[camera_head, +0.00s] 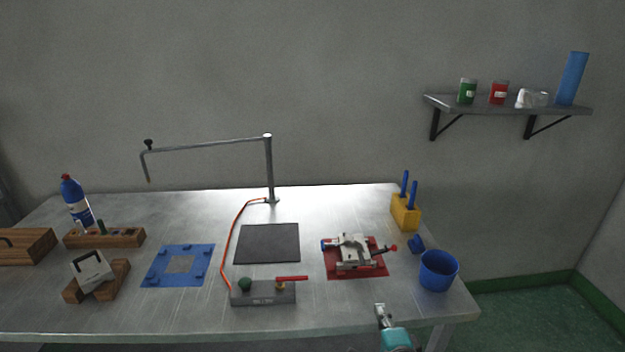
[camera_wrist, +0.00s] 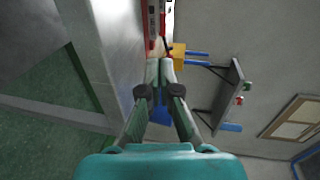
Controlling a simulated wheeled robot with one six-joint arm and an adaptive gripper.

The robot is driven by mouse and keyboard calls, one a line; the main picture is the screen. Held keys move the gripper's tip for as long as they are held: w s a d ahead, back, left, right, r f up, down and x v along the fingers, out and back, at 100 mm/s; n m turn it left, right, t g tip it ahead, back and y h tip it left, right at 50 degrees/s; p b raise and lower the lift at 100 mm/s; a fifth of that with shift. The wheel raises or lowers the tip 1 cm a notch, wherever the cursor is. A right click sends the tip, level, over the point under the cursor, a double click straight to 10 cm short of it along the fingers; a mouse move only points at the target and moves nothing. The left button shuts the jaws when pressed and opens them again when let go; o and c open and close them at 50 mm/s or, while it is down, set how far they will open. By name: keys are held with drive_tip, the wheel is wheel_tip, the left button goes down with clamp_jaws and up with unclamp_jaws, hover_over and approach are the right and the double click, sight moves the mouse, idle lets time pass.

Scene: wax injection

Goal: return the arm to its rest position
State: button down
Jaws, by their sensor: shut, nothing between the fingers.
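My gripper (camera_head: 380,308) shows at the bottom of the head view, in front of the table's front edge at the right. Its teal wrist is below it. In the wrist view my gripper (camera_wrist: 160,64) has its two fingers together with nothing between them. The metal table (camera_head: 330,215) lies beyond it. The clamp device on the red mat (camera_head: 378,270) and the blue cup (camera_head: 438,271) stand on the table beyond my gripper, apart from it. In the wrist view the fingers hide part of the blue cup (camera_wrist: 160,116).
A valve block (camera_head: 262,293) with a red lever sits near the front edge. A metal post with a long arm (camera_head: 268,165) rises at the back. A yellow holder (camera_head: 405,212) stands at the right. A wall shelf (camera_head: 510,105) holds several items. The floor right of the table is clear.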

drive_tip(key=s+f+n, duration=0.4)
drive_tip(key=s+f, duration=0.1)
drive_tip(key=s, duration=0.8)
drive_tip(key=s+f+n, duration=0.4)
drive_tip(key=s+n, duration=0.1)
drive_tip(key=s, duration=0.7)
drive_tip(key=s+r+n, duration=0.2)
drive_tip(key=s+n, duration=0.2)
drive_tip(key=s, duration=0.6)
drive_tip(key=s+a+r+n+g, duration=0.1)
drive_tip(key=s+r+n, duration=0.2)
drive_tip(key=s, duration=0.7)
drive_tip(key=shift+s+r+n, duration=0.35)
drive_tip(key=shift+s+n, duration=0.05)
drive_tip(key=shift+n, duration=0.5)
